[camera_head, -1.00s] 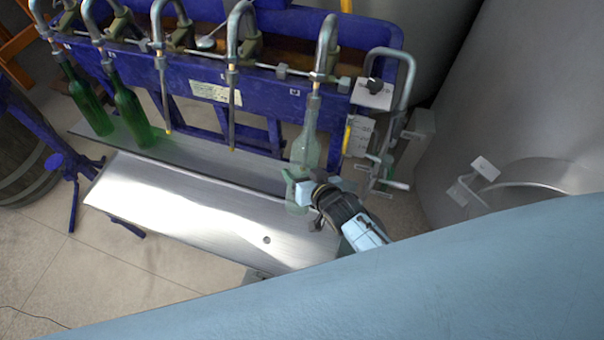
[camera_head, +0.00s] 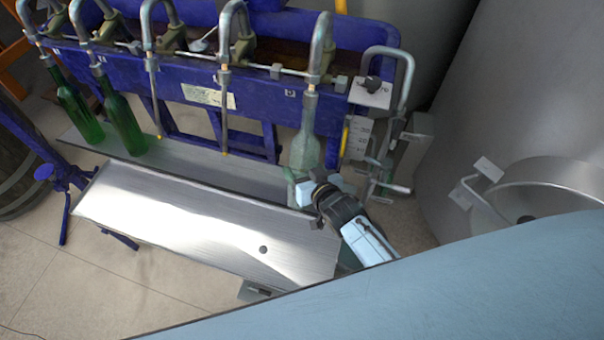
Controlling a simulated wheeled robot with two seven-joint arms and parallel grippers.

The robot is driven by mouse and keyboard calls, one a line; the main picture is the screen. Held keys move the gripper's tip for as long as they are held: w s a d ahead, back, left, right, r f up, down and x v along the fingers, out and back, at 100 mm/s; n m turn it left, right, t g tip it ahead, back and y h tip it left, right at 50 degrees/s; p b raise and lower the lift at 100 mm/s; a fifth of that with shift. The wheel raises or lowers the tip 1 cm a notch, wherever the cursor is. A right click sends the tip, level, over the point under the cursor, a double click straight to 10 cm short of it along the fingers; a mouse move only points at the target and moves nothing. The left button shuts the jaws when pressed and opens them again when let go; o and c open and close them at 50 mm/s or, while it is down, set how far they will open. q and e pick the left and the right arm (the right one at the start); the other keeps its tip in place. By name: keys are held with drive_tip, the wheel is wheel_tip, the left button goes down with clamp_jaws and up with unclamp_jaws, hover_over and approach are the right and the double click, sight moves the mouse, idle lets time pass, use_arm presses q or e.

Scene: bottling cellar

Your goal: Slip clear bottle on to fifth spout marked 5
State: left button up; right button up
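The clear bottle (camera_head: 305,142) stands nearly upright below the rightmost spout (camera_head: 320,48) in view. Its mouth is at the spout's lower end, and the spout's tube seems to run into the neck; how far it is in is hard to see. My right gripper (camera_head: 304,190) is at the bottle's lower part and appears shut on it. The bottle's base is partly hidden by the gripper. The small marks on the blue rail are too small to read. My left gripper is not in view.
Two green bottles (camera_head: 122,119) hang on the left spouts over a narrow metal shelf (camera_head: 215,172). The two spouts between are empty. A bare metal tray (camera_head: 190,215) lies in front. A bent pipe with a valve handle (camera_head: 398,188) and a steel tank (camera_head: 510,90) stand right.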

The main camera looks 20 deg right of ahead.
drive_tip(key=shift+w+d+f+n+t+b, duration=0.2)
drive_tip(key=shift+w+d+f+b, duration=0.25)
drive_tip(key=shift+b, duration=0.35)
drive_tip(key=shift+w+d+f+n+t+b, duration=0.1)
drive_tip(key=shift+w+d+f+t+b, duration=0.1)
drive_tip(key=shift+w+b, duration=0.45)
drive_tip(key=shift+w+d+b, duration=0.2)
drive_tip(key=shift+b, duration=0.3)
drive_tip(key=shift+s+a+f+b, duration=0.1)
drive_tip(key=shift+s+f+b, duration=0.05)
drive_tip(key=shift+f+b, duration=0.75)
drive_tip(key=o, duration=1.3)
drive_tip(key=shift+f, duration=0.15)
drive_tip(key=shift+o, duration=0.3)
drive_tip(key=shift+s+f, duration=0.1)
drive_tip(key=shift+f, duration=0.1)
drive_tip(key=p+v, duration=0.3)
drive_tip(key=v, duration=1)
drive_tip(key=shift+s, duration=0.2)
drive_tip(key=shift+a, duration=0.1)
